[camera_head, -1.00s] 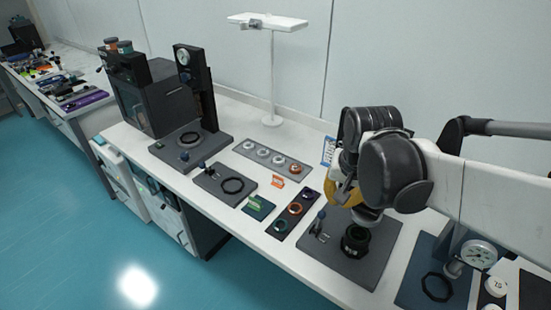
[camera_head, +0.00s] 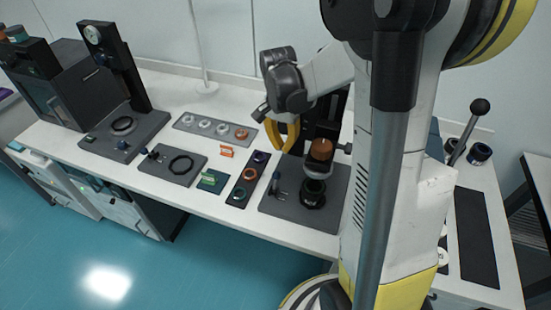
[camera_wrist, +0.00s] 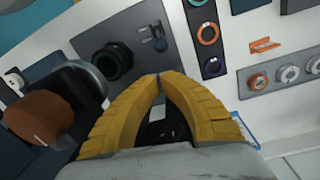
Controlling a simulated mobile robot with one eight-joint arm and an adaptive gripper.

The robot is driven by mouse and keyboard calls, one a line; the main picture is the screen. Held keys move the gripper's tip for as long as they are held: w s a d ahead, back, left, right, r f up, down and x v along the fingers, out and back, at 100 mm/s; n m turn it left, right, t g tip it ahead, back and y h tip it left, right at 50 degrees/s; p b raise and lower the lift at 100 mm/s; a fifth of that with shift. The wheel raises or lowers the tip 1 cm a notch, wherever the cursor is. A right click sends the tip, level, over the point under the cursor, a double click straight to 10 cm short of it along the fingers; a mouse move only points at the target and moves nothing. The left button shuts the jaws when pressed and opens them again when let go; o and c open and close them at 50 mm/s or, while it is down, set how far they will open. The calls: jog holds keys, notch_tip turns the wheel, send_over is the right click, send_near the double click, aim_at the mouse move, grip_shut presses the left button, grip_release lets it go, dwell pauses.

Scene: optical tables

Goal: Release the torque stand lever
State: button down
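A dark stand plate (camera_head: 285,212) lies on the white bench in the head view. It bears a black ring-shaped holder (camera_head: 313,192) and a small lever with a blue knob (camera_head: 275,180). A brown-topped cylinder (camera_head: 322,150) is above the holder; it also shows in the wrist view (camera_wrist: 40,117). The holder (camera_wrist: 113,62) and blue-knobbed lever (camera_wrist: 159,44) show beyond my fingers in the wrist view. I cannot tell for certain which lever is the torque stand's. My gripper (camera_head: 283,140) is above the plate's back left, apart from the blue-knobbed lever. Its yellow fingertips (camera_wrist: 160,76) meet, with nothing between them.
Left of the plate are a tray of coloured rings (camera_head: 248,180), a tray of pale rings (camera_head: 205,127) and another plate (camera_head: 172,165). A black-knobbed lever (camera_head: 467,130) stands at the right. My arm and column hide part of the bench.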

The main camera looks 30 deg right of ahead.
aim_at(276, 180)
jog(key=shift+f, duration=0.1)
jog(key=f+b, duration=0.1)
jog(key=f, duration=0.2)
jog(key=f+b, duration=0.1)
jog(key=f, duration=0.2)
jog(key=f+b, duration=0.1)
jog(key=f, duration=0.2)
jog(key=shift+s+d+f, duration=0.2)
jog(key=shift+s+f, duration=0.05)
jog(key=shift+f, duration=0.15)
jog(key=shift+r, duration=0.1)
